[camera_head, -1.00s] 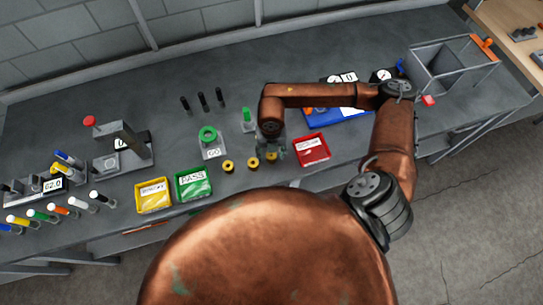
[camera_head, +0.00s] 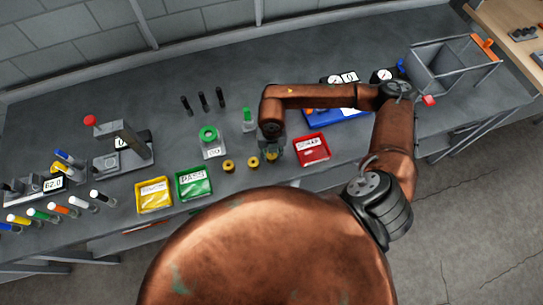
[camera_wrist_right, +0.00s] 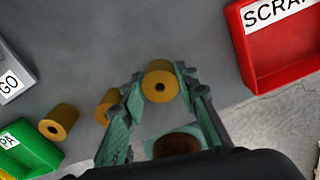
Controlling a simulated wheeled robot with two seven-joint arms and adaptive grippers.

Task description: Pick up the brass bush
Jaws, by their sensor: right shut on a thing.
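Several brass bushes stand in a row on the grey bench. In the head view the left bush (camera_head: 228,166) and the middle bush (camera_head: 253,162) stand free. The right bush (camera_head: 271,156) is at my right gripper (camera_head: 272,150), partly hidden by it. In the right wrist view that bush (camera_wrist_right: 160,85) sits between the two green fingertips of my right gripper (camera_wrist_right: 158,88), which is shut on it. The other two bushes (camera_wrist_right: 107,106) (camera_wrist_right: 58,122) stand to its left in that view. My left gripper is not in view.
A red SCRAP tray (camera_head: 312,149) stands just right of the gripper. A green PASS tray (camera_head: 194,183) and a yellow tray (camera_head: 153,194) stand to the left. A grey GO gauge block (camera_head: 212,148) is behind the bushes.

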